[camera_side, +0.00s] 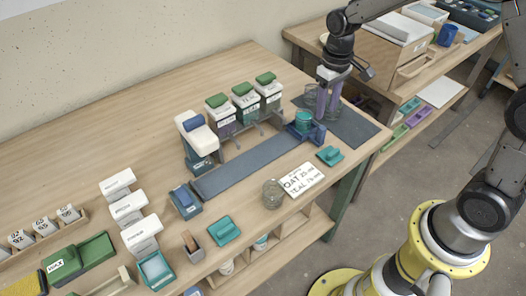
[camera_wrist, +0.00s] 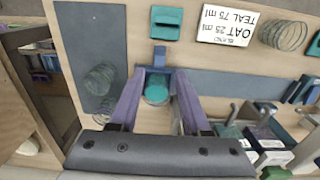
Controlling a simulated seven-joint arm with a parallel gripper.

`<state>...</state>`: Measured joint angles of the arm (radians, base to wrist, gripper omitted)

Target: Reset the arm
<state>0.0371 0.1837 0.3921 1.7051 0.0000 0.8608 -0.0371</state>
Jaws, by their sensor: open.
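My gripper (camera_side: 328,101) hangs fingers-down over the right end of the bench. Its two purple fingers are apart, with nothing seen gripped. In the wrist view my gripper (camera_wrist: 158,100) points at a teal-filled cup (camera_wrist: 156,92), which shows between the fingers in a blue holder (camera_wrist: 157,62). I cannot tell the exact gap. In the side view the teal cup (camera_side: 304,117) sits in the blue holder (camera_side: 307,134), left of the fingers. A clear ribbed jar (camera_side: 311,92) stands close to the fingers; it also shows on the dark mat in the wrist view (camera_wrist: 99,78).
White buckets with green lids (camera_side: 243,93) stand in a row left of my gripper. A handwritten card (camera_side: 301,180), a teal block (camera_side: 330,155) and another clear jar (camera_side: 273,193) lie towards the front edge. A dark mat (camera_side: 350,124) lies at right. The back of the bench is clear.

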